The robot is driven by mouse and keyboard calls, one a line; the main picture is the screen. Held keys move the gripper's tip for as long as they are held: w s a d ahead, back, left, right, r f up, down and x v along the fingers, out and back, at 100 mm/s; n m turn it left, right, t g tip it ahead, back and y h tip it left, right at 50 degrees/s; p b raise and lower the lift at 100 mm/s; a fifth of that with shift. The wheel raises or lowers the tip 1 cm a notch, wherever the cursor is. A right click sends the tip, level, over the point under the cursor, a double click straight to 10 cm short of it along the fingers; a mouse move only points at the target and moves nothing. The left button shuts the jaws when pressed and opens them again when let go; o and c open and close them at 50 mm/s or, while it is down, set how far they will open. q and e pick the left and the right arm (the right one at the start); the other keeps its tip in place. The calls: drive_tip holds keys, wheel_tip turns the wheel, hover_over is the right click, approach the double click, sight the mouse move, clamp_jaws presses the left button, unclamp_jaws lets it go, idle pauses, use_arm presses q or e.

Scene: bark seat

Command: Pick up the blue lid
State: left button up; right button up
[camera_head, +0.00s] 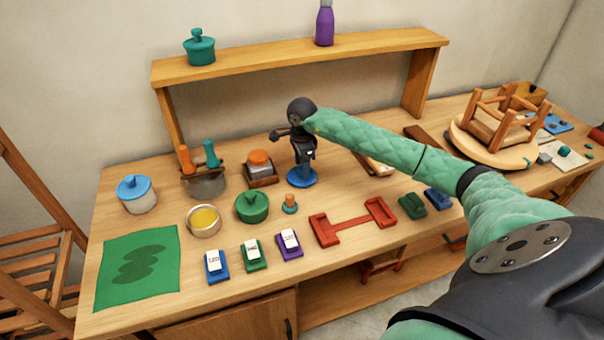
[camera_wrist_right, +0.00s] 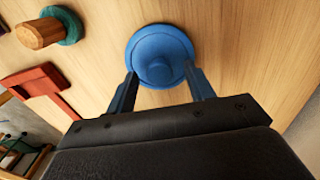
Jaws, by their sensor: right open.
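The blue lid (camera_head: 302,178) is a round disc with a central knob, lying on the wooden table. It also shows in the right wrist view (camera_wrist_right: 160,50). My right gripper (camera_head: 303,166) is directly above it, pointing down. In the right wrist view its two fingers (camera_wrist_right: 160,74) are apart, one on each side of the lid's knob near the rim, with nothing held. I cannot tell whether the fingers touch the lid. My left gripper is not in view.
A wooden box with an orange-topped jar (camera_head: 259,166) is to the left. A red stand (camera_head: 352,222) lies to the front right. A shelf (camera_head: 300,58) stands behind.

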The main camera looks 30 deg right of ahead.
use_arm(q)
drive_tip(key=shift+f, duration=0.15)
use_arm(e)
drive_tip(key=shift+f, duration=0.15)
clamp_jaws()
drive_tip(key=shift+r+b, duration=0.3)
wheel_tip(320, 180, up, 3)
drive_tip(key=shift+f+b, duration=0.15)
drive_tip(key=shift+b, duration=0.8)
use_arm(q)
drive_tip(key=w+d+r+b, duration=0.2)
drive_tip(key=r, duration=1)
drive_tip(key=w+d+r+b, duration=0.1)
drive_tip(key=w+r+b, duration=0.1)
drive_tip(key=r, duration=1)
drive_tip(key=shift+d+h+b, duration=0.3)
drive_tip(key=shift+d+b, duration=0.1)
drive_tip(key=shift+b, duration=0.05)
use_arm(e)
drive_tip(key=s+d+r, duration=0.7)
drive_tip(key=s+d, duration=0.1)
drive_tip(key=shift+s+r, duration=0.2)
drive_tip(key=shift+r, duration=0.15)
